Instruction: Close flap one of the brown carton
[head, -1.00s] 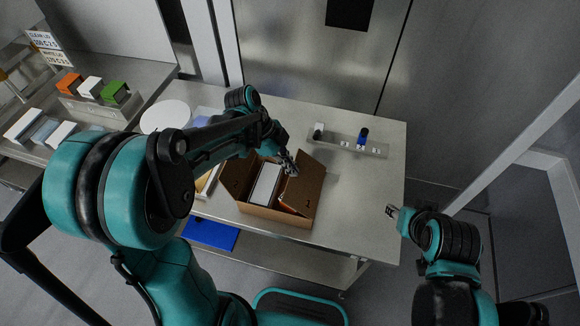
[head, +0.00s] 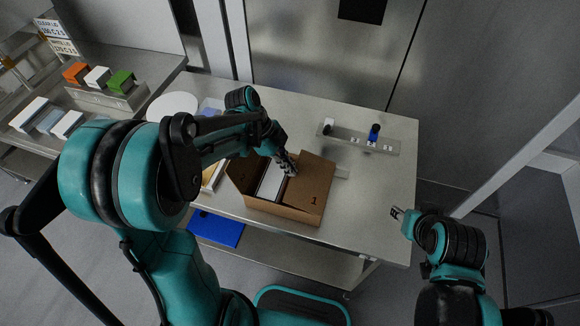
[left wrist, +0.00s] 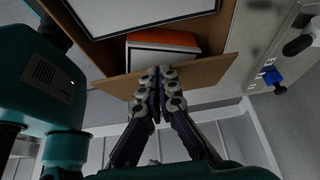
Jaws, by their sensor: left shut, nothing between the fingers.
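The brown carton (head: 272,211) stands on the steel table. Flap one (head: 312,190), marked "1", is on its right side and leans inward over the right part of the opening. My left gripper (head: 291,170) is shut and empty, at the flap's upper left edge. In the left wrist view its fingertips (left wrist: 159,74) overlap the brown flap (left wrist: 205,76); whether they touch it I cannot tell. An orange and white box (left wrist: 165,42) shows inside the carton.
The carton's left flap (head: 240,175) stands up. A grey holder (head: 352,138) with a blue item (head: 374,132) is behind the carton. A white round plate (head: 172,106) lies at the left.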

